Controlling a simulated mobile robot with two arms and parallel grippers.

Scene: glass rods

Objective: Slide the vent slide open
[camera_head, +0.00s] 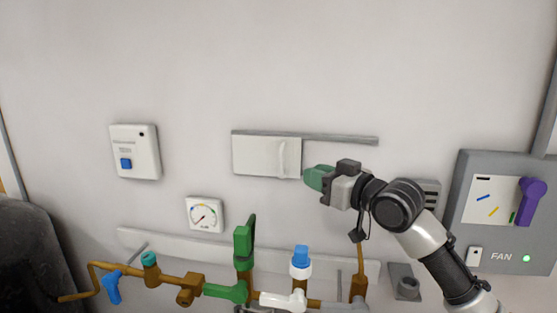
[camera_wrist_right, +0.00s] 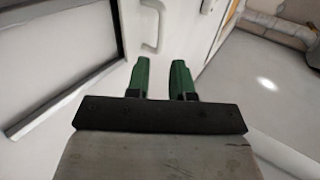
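The vent slide (camera_head: 255,154) is a pale rectangular panel on the wall, left of centre in the head view. A grey rail (camera_head: 345,139) runs along its top edge and on to the right. A raised upright handle (camera_head: 283,158) stands near the panel's right end; it also shows as a white loop in the right wrist view (camera_wrist_right: 160,22). My right gripper (camera_head: 310,177) has green fingers and is just right of and slightly below the panel. In the right wrist view its fingers (camera_wrist_right: 160,66) are apart and empty, short of the handle. My left gripper is out of view.
Below are brown pipes with a green valve (camera_head: 243,245) and a blue-capped fitting (camera_head: 301,257). A round-dial gauge (camera_head: 205,213) and a switch box (camera_head: 135,150) are left. A grey fan panel (camera_head: 480,225) with a purple lever is right. The wall above is clear.

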